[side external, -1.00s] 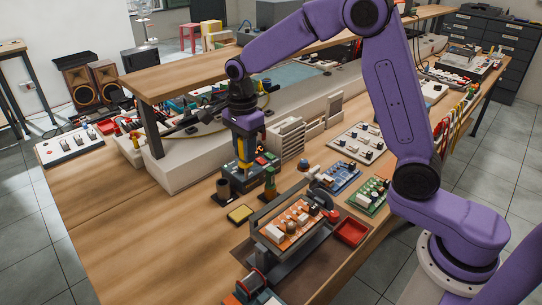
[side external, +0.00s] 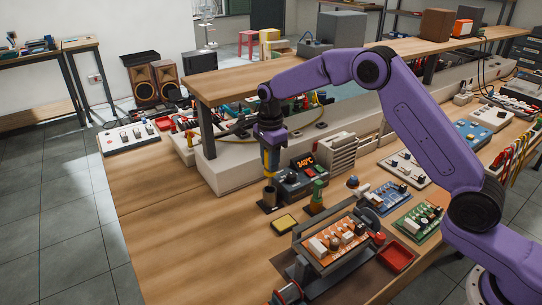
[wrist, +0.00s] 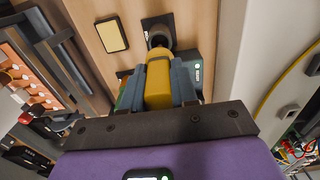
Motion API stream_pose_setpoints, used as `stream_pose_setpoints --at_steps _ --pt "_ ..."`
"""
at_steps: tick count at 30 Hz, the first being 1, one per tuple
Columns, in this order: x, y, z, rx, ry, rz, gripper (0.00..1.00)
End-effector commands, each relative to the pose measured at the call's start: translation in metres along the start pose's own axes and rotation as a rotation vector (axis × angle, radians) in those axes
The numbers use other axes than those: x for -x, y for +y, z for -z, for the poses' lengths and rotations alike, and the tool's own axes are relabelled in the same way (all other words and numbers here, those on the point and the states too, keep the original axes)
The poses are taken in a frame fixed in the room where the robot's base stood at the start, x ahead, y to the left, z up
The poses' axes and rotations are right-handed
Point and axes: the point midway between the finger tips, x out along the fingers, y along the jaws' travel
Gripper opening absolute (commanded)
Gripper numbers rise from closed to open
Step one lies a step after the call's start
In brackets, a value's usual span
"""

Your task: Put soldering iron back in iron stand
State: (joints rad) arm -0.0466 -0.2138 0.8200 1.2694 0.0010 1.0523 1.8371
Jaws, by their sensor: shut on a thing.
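My gripper (wrist: 158,85) is shut on the yellow handle of the soldering iron (wrist: 158,72), which points down. In the side view my gripper (side external: 270,146) holds the iron (side external: 271,162) upright, directly above the iron stand (side external: 269,196), a dark cup on a square base. In the wrist view the front end of the handle lines up with the mouth of the stand (wrist: 157,25). The iron's metal tip is hidden, so I cannot tell how far it is inside the cup.
The soldering station (side external: 292,186) with a lit display stands just right of the stand. Bare tabletop (side external: 190,225) lies to the left.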

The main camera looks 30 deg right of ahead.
Motion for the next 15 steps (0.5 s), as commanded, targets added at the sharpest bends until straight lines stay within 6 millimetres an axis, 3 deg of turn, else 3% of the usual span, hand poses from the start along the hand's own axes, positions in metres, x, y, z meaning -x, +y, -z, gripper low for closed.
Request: stream_pose_setpoints --at_steps 15 --pt "-0.036 0.000 0.000 0.000 0.000 -0.001 0.04"
